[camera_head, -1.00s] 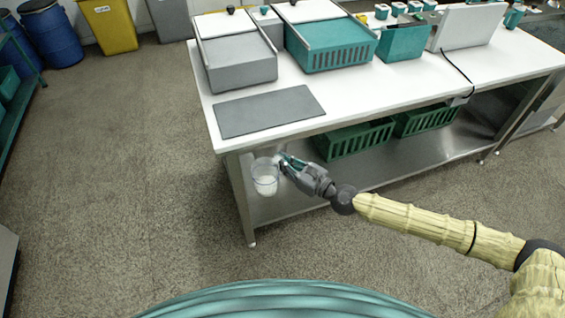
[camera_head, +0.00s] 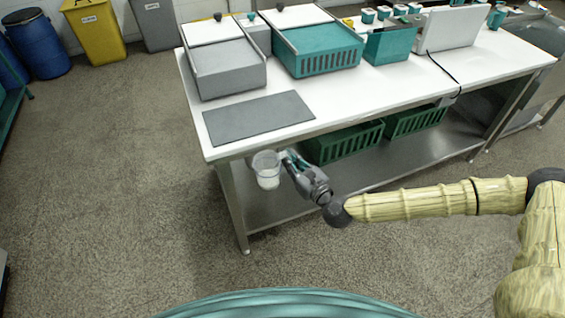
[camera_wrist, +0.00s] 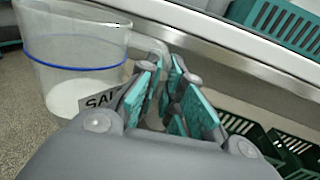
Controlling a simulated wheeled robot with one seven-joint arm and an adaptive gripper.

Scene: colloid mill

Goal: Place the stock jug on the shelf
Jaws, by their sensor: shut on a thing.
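The stock jug (camera_head: 267,171) is a clear jug with white contents at the bottom. In the wrist view the jug (camera_wrist: 75,55) shows a blue band and part of a label, and looks tilted in that picture. My gripper (camera_head: 288,160) is to the right of the jug, its teal-padded fingers shut on the jug's handle; the wrist view shows the fingers (camera_wrist: 165,90) around it. The jug is at the front left of the steel table, below the top's level in the picture. The lower steel shelf (camera_head: 340,180) runs under the tabletop, partly hidden by my arm.
The white tabletop (camera_head: 330,103) holds a dark grey mat (camera_head: 257,118), a grey bin (camera_head: 225,72) and a teal basket (camera_head: 325,50). Green crates (camera_head: 345,143) stand on the lower shelf at the right. A table leg (camera_head: 234,210) is left of the jug.

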